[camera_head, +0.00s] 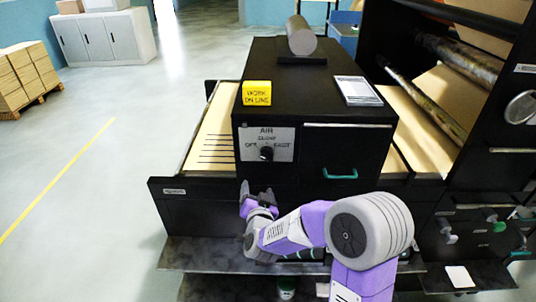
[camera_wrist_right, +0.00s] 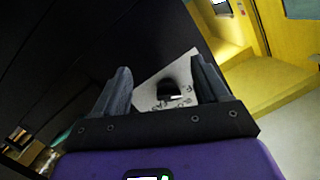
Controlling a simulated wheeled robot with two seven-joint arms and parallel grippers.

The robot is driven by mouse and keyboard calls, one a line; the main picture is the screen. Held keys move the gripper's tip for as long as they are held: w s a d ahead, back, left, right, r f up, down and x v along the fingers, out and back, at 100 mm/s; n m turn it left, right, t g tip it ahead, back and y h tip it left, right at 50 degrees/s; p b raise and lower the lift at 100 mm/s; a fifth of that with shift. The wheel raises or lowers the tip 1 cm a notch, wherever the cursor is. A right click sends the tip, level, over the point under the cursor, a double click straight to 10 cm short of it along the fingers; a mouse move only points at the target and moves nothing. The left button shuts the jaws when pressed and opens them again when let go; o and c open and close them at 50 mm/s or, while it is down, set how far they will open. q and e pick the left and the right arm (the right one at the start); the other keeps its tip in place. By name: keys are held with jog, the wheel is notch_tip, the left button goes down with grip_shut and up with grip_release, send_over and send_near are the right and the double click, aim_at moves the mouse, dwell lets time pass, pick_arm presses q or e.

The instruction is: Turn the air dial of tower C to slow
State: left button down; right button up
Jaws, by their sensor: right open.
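The air dial (camera_head: 266,153) is a dark round knob on a white plate (camera_head: 284,142) marked AIR, OFF, SLOW and FAST, on the front of a black tower (camera_head: 345,150). Its setting is too small to read surely. My right gripper (camera_head: 258,188) is open and empty just below the plate, apart from the knob. In the right wrist view the dial (camera_wrist_right: 171,92) shows between the open fingers of the right gripper (camera_wrist_right: 160,70), beyond their tips, with a pale mark on it. No letter C is readable on the tower. My left gripper is out of view.
A yellow WORK ON LINE block (camera_head: 257,93), a card (camera_head: 358,91) and a grey roll (camera_head: 300,36) sit on the tower. A green handle (camera_head: 340,174) is right of the dial. Paper rollers (camera_head: 425,100) stand at right.

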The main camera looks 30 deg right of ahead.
aim_at(268, 159)
jog(key=d+r+m+h, duration=0.2)
jog(key=d+r+h, duration=0.1)
jog(key=r, duration=0.4)
jog(key=shift+t, duration=0.3)
jog(key=x, duration=0.6)
jog(key=shift+w+d+f, duration=0.1)
jog(key=shift+w+d, duration=0.1)
jog(key=shift+w, duration=0.05)
jog(key=c, duration=1)
jog(key=shift+o, duration=0.2)
jog(key=shift+f+m+b, duration=0.15)
jog(key=shift+m+b, duration=0.35)
jog(key=shift+b, duration=0.2)
jog(key=m+b, duration=0.3)
jog(key=b, duration=0.1)
jog(key=m+b, duration=0.4)
jog(key=b, duration=0.1)
jog(key=shift+s+f+m, duration=0.1)
jog(key=shift+f+m, duration=0.05)
jog(key=shift+m, duration=0.15)
jog(key=shift+m+b, duration=1.7)
jog(key=shift+b, duration=0.1)
